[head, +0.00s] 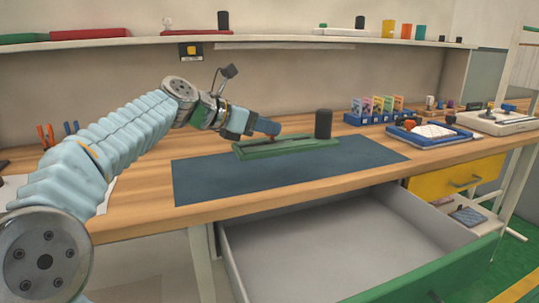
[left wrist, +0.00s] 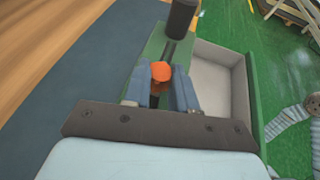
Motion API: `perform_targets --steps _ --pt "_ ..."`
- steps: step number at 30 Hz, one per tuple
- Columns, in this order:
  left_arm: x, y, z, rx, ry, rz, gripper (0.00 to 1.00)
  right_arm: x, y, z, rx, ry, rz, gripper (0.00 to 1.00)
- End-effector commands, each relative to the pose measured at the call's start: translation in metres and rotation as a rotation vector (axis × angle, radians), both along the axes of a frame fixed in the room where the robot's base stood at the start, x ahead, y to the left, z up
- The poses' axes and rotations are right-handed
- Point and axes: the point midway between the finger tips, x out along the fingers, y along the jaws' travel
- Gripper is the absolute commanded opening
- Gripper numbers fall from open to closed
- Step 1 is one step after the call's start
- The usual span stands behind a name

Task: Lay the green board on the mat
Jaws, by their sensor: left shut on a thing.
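The green board (head: 290,151) is over the dark blue mat (head: 225,181), near its back middle in the head view. I cannot tell whether it touches the mat or is held just above it. A black cylinder (head: 323,124) stands at the board's right end. My left gripper (head: 276,133) is at the board's back left part. In the left wrist view its fingers (left wrist: 160,88) are shut on an orange-topped handle (left wrist: 161,71) on the green board (left wrist: 150,48). The mat (left wrist: 85,75) lies to the left there. My right gripper is not in view.
An open grey drawer (head: 340,240) with a green front juts out below the table's front edge. Coloured boxes (head: 377,107) and a blue tray (head: 428,135) stand right of the mat. A shelf (head: 290,41) runs above. The mat's left part is clear.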

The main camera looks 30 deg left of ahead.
Motion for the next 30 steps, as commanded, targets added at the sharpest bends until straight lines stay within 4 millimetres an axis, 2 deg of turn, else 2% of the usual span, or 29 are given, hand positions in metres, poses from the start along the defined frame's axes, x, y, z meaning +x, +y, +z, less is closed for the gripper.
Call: perform_targets --steps 1,7,14,19,30 --pt "0.013 0.008 -0.006 -0.004 0.002 0.003 0.00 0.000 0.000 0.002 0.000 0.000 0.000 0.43" --pt "0.038 0.023 -0.044 -0.002 0.000 0.002 0.00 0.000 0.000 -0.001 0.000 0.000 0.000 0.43" --pt "0.050 0.030 -0.062 0.000 -0.001 0.001 0.00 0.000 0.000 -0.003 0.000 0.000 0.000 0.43" --pt "0.052 0.032 -0.089 -0.001 -0.001 0.001 0.00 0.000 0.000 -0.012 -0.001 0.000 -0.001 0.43" --pt "0.052 0.031 -0.094 0.000 -0.003 0.001 0.00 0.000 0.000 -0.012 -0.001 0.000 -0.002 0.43"
